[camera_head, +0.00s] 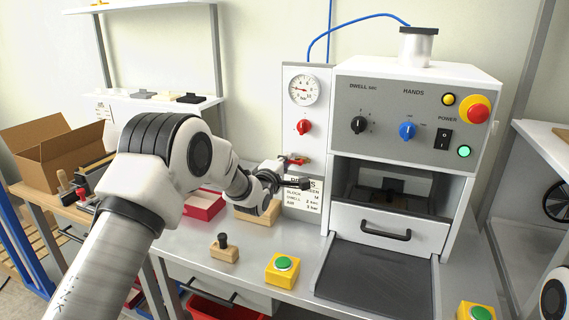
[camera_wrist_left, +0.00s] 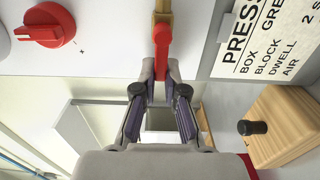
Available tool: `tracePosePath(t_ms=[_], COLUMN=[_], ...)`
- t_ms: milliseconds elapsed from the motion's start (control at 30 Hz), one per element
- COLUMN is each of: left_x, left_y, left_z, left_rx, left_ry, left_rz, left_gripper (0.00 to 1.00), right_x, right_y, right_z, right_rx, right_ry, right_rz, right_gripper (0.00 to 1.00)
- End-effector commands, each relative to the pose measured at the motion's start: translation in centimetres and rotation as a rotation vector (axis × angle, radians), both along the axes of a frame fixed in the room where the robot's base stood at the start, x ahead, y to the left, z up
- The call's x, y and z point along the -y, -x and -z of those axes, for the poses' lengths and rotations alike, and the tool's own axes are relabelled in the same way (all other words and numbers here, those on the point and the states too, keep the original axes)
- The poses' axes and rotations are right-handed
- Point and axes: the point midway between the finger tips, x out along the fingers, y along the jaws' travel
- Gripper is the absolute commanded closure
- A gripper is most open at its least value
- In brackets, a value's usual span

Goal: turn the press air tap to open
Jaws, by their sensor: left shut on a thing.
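In the left wrist view the red lever (camera_wrist_left: 162,45) extends down the picture from a brass body (camera_wrist_left: 163,12). My left gripper (camera_wrist_left: 161,76) has its fingertips closed around the lever's free end. In the head view the left gripper (camera_head: 285,172) is at the tap, partly hidden by its own wrist. My right gripper is out of the head view; only a bit of that arm shows at the lower right.
A wooden block (camera_head: 262,213) and a black-knobbed wooden piece (camera_head: 224,248) stand on the bench below. Green-button boxes (camera_head: 282,269) stand at the front. The press drawer (camera_head: 388,232) is on the right.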

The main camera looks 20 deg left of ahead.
Motion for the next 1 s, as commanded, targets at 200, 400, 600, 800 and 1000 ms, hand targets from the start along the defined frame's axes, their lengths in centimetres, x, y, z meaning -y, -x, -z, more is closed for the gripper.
tracePosePath(t_ms=[200,400,600,800,1000], left_x=[0.2,0.2,0.1,0.1,0.0], left_y=[-0.1,-0.1,-0.1,0.0,1.4], left_z=[-0.3,-0.3,-0.3,-0.2,-0.1], left_rx=[0.007,0.008,0.006,0.004,0.001], left_ry=[0.013,0.012,0.012,0.013,0.014], left_rz=[0.003,0.003,0.003,0.001,0.001], left_gripper=[1.0,1.0,0.64,0.64,0.64], right_x=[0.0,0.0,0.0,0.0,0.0], right_y=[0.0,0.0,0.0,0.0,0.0], right_z=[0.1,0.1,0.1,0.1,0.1], right_rx=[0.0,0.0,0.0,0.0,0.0], right_ry=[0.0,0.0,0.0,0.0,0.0], right_rz=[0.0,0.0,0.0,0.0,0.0], right_gripper=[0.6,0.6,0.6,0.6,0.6])
